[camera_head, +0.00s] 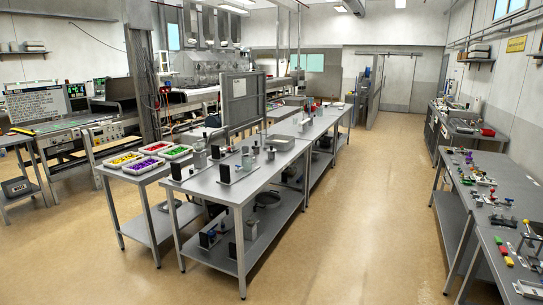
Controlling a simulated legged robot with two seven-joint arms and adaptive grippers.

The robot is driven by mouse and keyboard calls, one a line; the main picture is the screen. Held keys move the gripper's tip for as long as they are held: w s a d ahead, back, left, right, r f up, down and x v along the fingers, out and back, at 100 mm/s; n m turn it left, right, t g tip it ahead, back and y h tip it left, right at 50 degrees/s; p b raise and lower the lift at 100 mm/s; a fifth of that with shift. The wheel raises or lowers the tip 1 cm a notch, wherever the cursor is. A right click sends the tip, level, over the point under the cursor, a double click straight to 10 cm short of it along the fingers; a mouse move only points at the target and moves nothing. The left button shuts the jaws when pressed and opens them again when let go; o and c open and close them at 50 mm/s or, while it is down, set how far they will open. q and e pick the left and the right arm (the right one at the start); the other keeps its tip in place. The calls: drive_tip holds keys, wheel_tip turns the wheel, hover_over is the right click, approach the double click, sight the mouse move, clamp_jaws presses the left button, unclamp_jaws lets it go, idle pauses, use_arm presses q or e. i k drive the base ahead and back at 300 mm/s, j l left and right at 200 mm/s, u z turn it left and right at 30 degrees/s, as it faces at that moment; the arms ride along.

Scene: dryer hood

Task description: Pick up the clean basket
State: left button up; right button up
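No basket in view is marked as the clean one, so I cannot tell which it is. Several white trays or baskets stand close together at the near left end of the long central tables. One (123,160) holds yellow pieces, another (155,147) red, another (145,167) purple and another (175,152) green. An open grey metal container (281,142) sits farther along on the central table, and it looks empty. Neither of my grippers shows in the head view.
The long metal central table (222,190) carries small instruments and has a lower shelf. A grey upright panel (243,100) rises behind it. Workbenches (490,198) with small parts line the right wall. A wide, clear floor aisle (365,200) runs between them.

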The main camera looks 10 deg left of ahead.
sight(270, 152)
drive_tip(key=i+u, duration=0.1)
drive_tip(key=i, duration=2.75)
